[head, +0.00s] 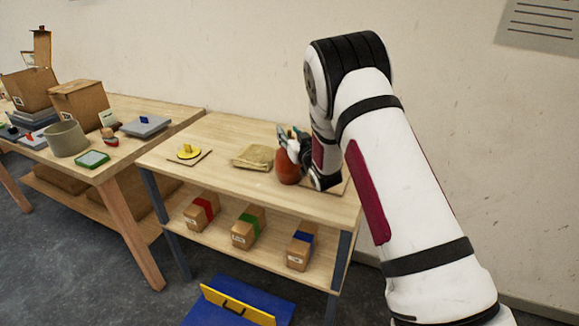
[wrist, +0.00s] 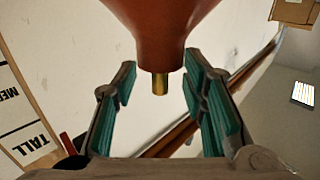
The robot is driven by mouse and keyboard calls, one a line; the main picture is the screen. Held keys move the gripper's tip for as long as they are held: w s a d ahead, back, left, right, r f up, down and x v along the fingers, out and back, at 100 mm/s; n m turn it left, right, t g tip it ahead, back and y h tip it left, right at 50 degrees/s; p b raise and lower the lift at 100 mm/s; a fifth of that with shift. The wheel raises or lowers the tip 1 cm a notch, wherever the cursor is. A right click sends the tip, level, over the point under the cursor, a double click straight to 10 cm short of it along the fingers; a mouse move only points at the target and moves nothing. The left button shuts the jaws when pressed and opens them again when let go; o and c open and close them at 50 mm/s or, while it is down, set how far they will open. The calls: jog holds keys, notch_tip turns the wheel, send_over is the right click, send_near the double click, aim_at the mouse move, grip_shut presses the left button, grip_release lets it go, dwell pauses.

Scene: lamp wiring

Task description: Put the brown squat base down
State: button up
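The brown squat base (head: 288,168) is a rounded reddish-brown body at the right part of the middle table's top. In the wrist view the base (wrist: 165,22) narrows to a neck with a short brass stem (wrist: 160,84) pointing back toward my palm. My gripper (wrist: 160,68) has its teal-padded fingers on both sides of the neck, meeting its edges, so it looks shut on the base. In the head view my gripper (head: 291,147) is at the top of the base. Whether the base's underside touches the table is hidden.
Boxes with coloured bands (head: 248,227) stand on the lower shelf. A cluttered table (head: 165,135) stands left.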

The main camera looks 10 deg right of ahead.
grip_shut()
jog(key=shift+r, duration=0.15)
